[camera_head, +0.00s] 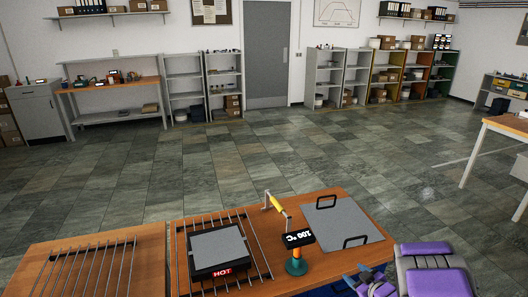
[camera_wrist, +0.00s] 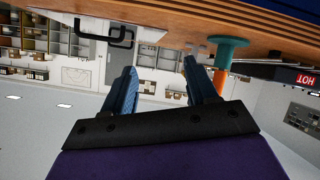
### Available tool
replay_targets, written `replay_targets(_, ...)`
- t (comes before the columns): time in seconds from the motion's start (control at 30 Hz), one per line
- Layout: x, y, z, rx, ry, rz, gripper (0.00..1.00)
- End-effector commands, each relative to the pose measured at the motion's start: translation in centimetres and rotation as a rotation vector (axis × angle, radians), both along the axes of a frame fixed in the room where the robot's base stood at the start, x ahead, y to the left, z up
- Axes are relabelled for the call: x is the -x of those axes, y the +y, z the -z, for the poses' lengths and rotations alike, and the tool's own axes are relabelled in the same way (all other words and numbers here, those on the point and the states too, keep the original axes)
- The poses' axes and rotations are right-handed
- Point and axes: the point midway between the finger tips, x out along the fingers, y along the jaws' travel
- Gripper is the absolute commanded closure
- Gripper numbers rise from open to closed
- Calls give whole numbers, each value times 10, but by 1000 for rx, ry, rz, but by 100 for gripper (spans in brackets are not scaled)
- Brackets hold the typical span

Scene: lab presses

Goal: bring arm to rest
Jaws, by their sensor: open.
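My gripper (camera_wrist: 160,64) is open, with its two blue fingers spread apart and nothing between them in the wrist view. In the head view my gripper (camera_head: 370,280) is low at the right, beside the front right part of the wooden bench (camera_head: 165,262), next to my purple arm. The wrist view is upside down. It shows the bench edge, a black handle, and the green base (camera_wrist: 228,42) of a stand with an orange post beyond the fingers. I cannot tell whether the gripper touches the bench.
On the bench are a press plate (camera_head: 218,248) with a lit HOT sign, a temperature display (camera_head: 298,240) on a stand, a yellow-handled lever (camera_head: 277,206), a grey plate (camera_head: 342,220) with two black handles, and rod racks (camera_head: 90,268). Open tiled floor (camera_head: 250,160) lies beyond.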

Motion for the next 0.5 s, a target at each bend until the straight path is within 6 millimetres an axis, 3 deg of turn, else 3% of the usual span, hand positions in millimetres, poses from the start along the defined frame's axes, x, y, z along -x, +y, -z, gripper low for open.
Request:
replay_targets(0.23, 8, -43, -58, 205, 171, 220, 42)
replay_targets(0.5, 57, -56, -126, 279, 354, 476, 42)
